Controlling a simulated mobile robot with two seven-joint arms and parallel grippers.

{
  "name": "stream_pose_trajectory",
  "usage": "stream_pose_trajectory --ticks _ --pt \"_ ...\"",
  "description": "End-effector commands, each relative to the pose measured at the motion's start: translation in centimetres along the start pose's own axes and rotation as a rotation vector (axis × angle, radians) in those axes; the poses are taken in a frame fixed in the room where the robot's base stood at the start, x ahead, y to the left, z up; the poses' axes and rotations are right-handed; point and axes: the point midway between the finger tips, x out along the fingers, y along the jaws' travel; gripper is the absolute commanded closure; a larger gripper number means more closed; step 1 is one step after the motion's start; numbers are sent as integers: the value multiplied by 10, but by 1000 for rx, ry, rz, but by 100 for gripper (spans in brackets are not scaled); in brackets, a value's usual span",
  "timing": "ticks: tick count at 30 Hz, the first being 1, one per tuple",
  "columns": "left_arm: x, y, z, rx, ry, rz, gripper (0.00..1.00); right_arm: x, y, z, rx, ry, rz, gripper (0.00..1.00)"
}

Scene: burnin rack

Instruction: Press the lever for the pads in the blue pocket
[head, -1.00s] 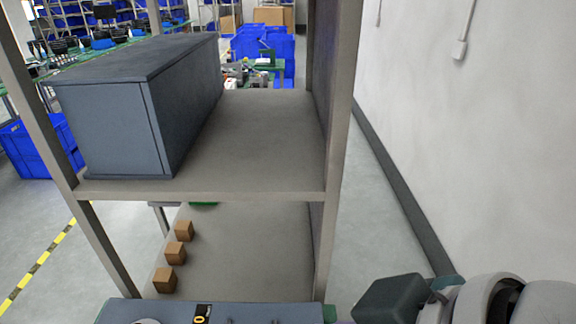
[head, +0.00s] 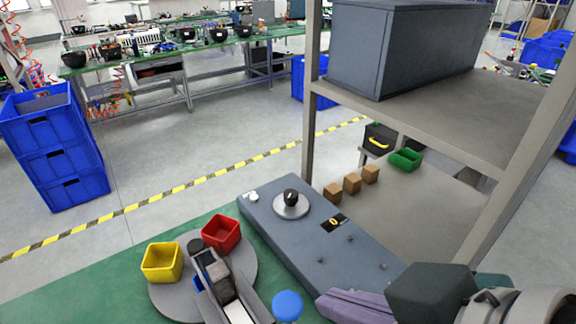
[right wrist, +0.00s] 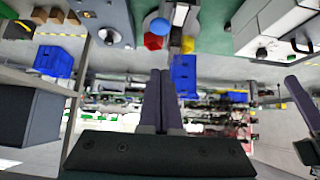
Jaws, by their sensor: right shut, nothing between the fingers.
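A round grey turntable (head: 170,301) carries a yellow pocket (head: 162,262) and a red pocket (head: 221,234). A blue pocket (head: 198,285) shows only as a sliver behind a grey dispenser-like mechanism (head: 219,283) with a dark round knob (head: 195,245). A blue round disc (head: 288,304) stands right of the mechanism; whether it belongs to a lever I cannot tell. My right gripper (head: 326,305) is shut and empty, its purple fingers just right of the disc. They also show in the right wrist view (right wrist: 160,76). My left gripper (right wrist: 292,82) appears at that view's right edge, its opening unclear.
A grey-blue panel (head: 290,240) with a black dial (head: 291,197) lies beyond the turntable. A rack shelf (head: 440,105) with a dark box (head: 400,50) rises at the right. Brown blocks (head: 352,184) and a green bin (head: 405,159) sit lower. The green mat (head: 80,290) is clear at left.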

Motion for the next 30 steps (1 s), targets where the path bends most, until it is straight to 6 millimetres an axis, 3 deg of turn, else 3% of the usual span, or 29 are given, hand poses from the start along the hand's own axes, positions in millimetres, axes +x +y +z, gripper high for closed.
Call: stream_pose_trajectory --ticks 11,27,30 --pt "0 -2 -1 5 3 -6 100 8 1 0 1 0 1 100" --pt "5 0 0 -1 4 -1 100 101 0 0 1 -2 0 100" --pt "6 0 0 -4 4 1 100 112 0 12 2 -5 0 100"
